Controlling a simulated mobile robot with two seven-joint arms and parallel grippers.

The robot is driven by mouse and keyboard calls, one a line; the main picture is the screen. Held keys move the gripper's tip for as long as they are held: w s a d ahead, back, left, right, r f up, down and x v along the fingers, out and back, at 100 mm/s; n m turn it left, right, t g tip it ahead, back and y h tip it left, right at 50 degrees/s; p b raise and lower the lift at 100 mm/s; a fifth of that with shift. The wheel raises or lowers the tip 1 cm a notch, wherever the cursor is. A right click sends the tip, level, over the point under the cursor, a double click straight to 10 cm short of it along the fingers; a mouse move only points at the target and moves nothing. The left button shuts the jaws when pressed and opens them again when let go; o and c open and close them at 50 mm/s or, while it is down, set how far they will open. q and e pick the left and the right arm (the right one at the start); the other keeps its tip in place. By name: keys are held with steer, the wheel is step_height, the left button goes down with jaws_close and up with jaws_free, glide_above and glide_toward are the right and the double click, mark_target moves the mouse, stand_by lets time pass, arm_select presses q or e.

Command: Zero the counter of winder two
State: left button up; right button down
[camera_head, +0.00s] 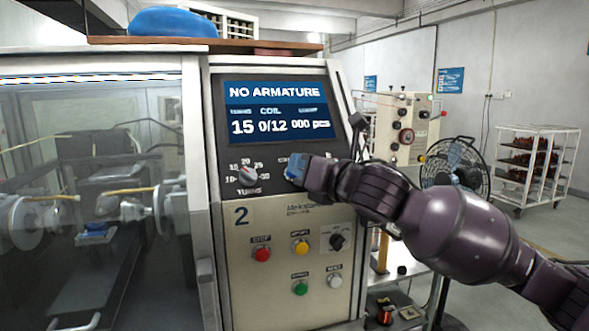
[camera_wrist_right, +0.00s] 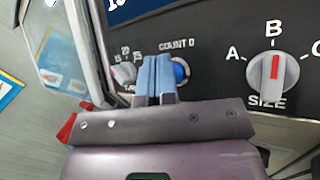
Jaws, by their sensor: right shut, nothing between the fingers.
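The winder marked 2 (camera_head: 282,210) fills the middle of the head view. Its display (camera_head: 277,112) reads NO ARMATURE, COIL, 15, 0/12 and 000 pcs. My right gripper (camera_head: 294,170) reaches in from the right to the row of controls just below the display, hiding part of it. In the right wrist view its blue fingers (camera_wrist_right: 154,78) are together and empty. A round blue button (camera_wrist_right: 181,72) under the label COUNT 0 is just right of the fingertips, partly hidden by them. I cannot tell whether they touch it. My left gripper is not in view.
The turns knob (camera_head: 249,174) is left of the gripper, and a size knob (camera_wrist_right: 279,69) with A, B and C is to its right. Red stop (camera_head: 262,254), yellow (camera_head: 300,247), green (camera_head: 300,288) and white (camera_head: 335,281) buttons sit lower. A fan (camera_head: 455,165) stands behind my arm.

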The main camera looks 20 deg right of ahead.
steer(key=s+r+p, duration=0.2)
steer(key=s+r, duration=0.1)
steer(key=s, duration=0.2)
steer(key=shift+r, duration=0.25)
stand_by(0.5)
steer(key=shift+d, duration=0.1)
